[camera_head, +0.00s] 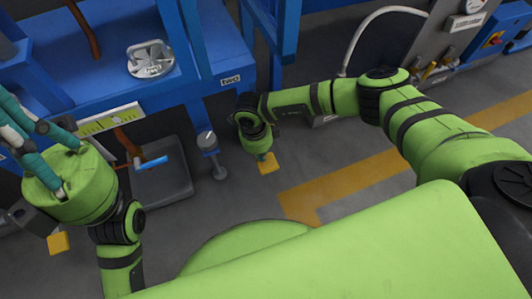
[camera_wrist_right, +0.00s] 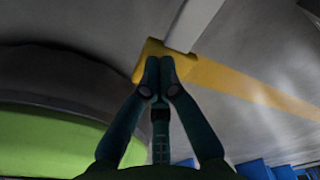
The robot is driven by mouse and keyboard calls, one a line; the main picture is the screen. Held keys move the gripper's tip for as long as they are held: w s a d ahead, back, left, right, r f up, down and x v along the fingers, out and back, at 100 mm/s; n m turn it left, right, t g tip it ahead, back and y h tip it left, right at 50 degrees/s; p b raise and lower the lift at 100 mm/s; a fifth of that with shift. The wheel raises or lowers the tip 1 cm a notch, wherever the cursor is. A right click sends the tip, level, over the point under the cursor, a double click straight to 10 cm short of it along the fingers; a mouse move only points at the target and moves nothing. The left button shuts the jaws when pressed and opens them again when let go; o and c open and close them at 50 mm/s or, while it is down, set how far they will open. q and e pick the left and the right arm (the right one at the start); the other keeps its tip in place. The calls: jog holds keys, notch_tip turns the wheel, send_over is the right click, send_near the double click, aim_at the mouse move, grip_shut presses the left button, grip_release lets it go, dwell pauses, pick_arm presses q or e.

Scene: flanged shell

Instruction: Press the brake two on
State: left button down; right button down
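A yellow pedal pad (camera_head: 268,166), which I take for brake two, is low over the floor near the blue frame's "TWO" label (camera_head: 230,79). My right gripper (camera_head: 262,157) points down at this pad. In the right wrist view its fingers (camera_wrist_right: 160,64) are together with nothing between them. Their tips overlap the near edge of the yellow pad (camera_wrist_right: 150,47); I cannot tell whether they touch it or whether it is pressed down. My left gripper (camera_head: 22,125) is raised at the left, its fingertips cut off by the picture edge.
Another yellow pad (camera_head: 58,243) lies at the lower left. A blue bench (camera_head: 110,85) carries a silver flanged part (camera_head: 150,58). A dark tray (camera_head: 172,185) and a grey post (camera_head: 215,160) stand beside the right gripper. A grey machine (camera_head: 440,40) is at upper right. Yellow-striped floor is open.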

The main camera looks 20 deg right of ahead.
jog(key=shift+w+a+r, duration=0.2)
jog(key=shift+w+a, duration=0.1)
jog(key=shift+a, duration=0.15)
jog(key=shift+w+a+r, duration=0.15)
jog(key=shift+w+a, duration=0.1)
jog(key=shift+a, duration=0.2)
notch_tip(320, 180, up, 12)
jog(key=a, duration=0.1)
jog(key=shift+w, duration=0.3)
